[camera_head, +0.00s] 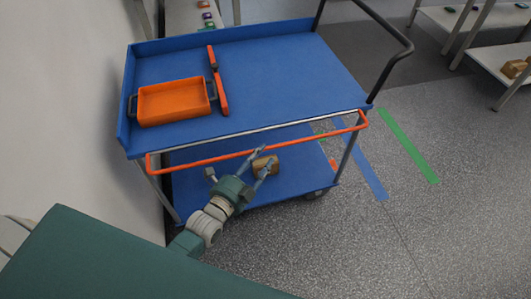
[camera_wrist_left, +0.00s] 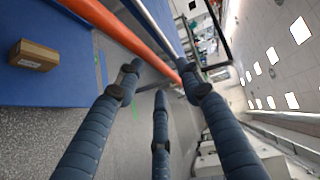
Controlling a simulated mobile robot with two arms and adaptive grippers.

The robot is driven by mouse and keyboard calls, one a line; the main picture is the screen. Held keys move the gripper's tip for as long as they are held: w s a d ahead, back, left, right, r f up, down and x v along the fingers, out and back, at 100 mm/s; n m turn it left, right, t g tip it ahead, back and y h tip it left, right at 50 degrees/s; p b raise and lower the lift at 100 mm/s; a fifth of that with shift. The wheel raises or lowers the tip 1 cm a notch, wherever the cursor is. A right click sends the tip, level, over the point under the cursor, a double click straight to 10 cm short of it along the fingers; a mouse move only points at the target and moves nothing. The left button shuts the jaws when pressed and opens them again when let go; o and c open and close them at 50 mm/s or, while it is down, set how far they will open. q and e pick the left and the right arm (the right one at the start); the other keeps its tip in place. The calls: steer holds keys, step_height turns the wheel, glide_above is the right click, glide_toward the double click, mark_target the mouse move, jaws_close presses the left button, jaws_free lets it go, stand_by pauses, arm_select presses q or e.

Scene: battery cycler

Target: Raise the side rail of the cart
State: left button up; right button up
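The cart has a blue top tray (camera_head: 260,75) and a lower blue shelf (camera_head: 300,165). Its orange side rail (camera_head: 215,157) runs along the near side, below the top tray's edge, in a lowered position. In the left wrist view the rail (camera_wrist_left: 118,35) slants across the upper part, beyond my fingers. My left gripper (camera_head: 238,163) is just below and in front of the rail, fingers spread, with nothing between them. Its fingers also show apart in the left wrist view (camera_wrist_left: 157,70). Whether a fingertip touches the rail I cannot tell. My right gripper is not in view.
An orange bin (camera_head: 172,101) and an orange-and-black tool (camera_head: 217,82) lie on the top tray. A cardboard box (camera_head: 264,166) sits on the lower shelf behind my gripper. A white wall (camera_head: 70,100) stands close at left. The floor at right is open.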

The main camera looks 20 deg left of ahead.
mark_target(267, 149)
arm_select(q)
steer(key=b+x, duration=0.1)
steer(key=x, duration=0.3)
steer(key=shift+f+b, duration=0.15)
steer(key=shift+b, duration=0.15)
steer(key=shift+w, duration=0.3)
steer(key=shift+c, duration=0.2)
jaws_close()
